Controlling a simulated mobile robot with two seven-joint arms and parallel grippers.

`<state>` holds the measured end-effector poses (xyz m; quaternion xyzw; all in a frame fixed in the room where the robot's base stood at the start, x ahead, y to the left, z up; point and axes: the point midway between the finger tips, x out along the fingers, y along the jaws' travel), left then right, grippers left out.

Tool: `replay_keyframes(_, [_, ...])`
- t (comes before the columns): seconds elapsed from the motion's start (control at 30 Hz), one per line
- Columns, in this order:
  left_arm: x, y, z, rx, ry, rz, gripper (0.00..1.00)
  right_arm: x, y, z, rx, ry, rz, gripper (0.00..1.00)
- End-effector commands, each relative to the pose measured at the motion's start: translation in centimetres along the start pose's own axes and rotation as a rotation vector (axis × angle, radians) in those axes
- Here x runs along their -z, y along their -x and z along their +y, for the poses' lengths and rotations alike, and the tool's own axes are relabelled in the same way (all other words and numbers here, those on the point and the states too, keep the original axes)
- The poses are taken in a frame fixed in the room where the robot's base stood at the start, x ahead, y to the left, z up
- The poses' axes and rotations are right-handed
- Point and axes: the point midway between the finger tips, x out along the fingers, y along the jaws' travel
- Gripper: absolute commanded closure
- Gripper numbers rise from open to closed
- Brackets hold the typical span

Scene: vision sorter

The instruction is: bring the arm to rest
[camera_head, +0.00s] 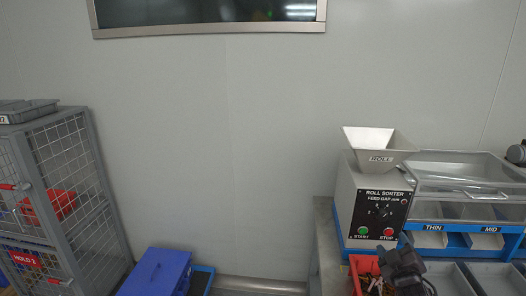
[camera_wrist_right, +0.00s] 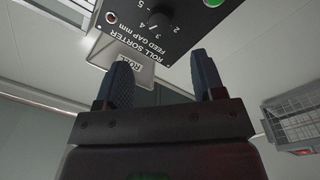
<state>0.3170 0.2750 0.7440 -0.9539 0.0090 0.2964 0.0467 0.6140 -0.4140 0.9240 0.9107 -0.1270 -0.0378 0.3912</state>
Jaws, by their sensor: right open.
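My right gripper (camera_head: 402,264) is at the bottom right of the head view, in front of the roll sorter (camera_head: 375,205) and over the edge of a red bin (camera_head: 358,264). In the right wrist view my right gripper (camera_wrist_right: 166,82) points its two dark fingers apart, with nothing between them. The sorter's control panel (camera_wrist_right: 165,30) shows upside down beyond the fingers. My left gripper is not in view.
A grey wire cage (camera_head: 68,165) with red bins stands at the left. A blue box (camera_head: 157,272) sits low in the middle. Grey bins (camera_head: 448,280) stand before the sorter's outlets. The wall between cage and sorter is clear.

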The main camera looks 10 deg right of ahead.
Motion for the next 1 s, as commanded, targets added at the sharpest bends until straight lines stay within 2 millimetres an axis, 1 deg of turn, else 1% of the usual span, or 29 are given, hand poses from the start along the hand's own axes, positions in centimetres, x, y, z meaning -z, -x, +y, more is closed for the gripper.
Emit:
replay_keyframes(0.07, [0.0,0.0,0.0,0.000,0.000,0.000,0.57,0.5,0.1,0.1,0.007,-0.085,-0.005,0.38])
replay_keyframes(0.13, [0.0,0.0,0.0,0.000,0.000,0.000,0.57,2.4,0.5,-0.5,0.035,-0.190,0.010,0.38])
replay_keyframes(0.2, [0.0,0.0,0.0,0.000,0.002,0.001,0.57,2.5,2.3,-2.2,0.086,-0.279,-0.003,0.38])
replay_keyframes(0.37, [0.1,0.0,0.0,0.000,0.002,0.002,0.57,1.7,6.3,-5.4,0.179,-0.397,-0.050,0.38])
replay_keyframes(0.47, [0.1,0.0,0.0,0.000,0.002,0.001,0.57,0.9,9.4,-7.5,0.239,-0.460,-0.092,0.38])
replay_keyframes(0.57, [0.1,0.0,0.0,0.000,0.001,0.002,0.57,-0.3,13.4,-9.9,0.308,-0.522,-0.150,0.38])
replay_keyframes(0.6, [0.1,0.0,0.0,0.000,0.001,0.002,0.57,-0.9,15.3,-10.9,0.336,-0.544,-0.178,0.38])
replay_keyframes(0.67, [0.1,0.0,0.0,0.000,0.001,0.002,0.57,-1.7,18.1,-12.2,0.376,-0.575,-0.219,0.38])
replay_keyframes(0.7, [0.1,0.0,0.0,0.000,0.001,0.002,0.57,-2.2,20.0,-13.0,0.400,-0.590,-0.248,0.38])
replay_keyframes(0.77, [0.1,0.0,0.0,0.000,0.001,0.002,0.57,-3.0,22.8,-14.0,0.433,-0.607,-0.289,0.38])
replay_keyframes(0.8, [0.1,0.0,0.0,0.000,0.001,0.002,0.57,-3.5,24.5,-14.6,0.451,-0.613,-0.314,0.38])
replay_keyframes(0.9, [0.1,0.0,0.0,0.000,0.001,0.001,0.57,-4.9,28.2,-15.6,0.483,-0.618,-0.372,0.38])
replay_keyframes(1.0, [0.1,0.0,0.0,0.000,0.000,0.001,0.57,-6.3,30.9,-16.2,0.501,-0.614,-0.423,0.38])
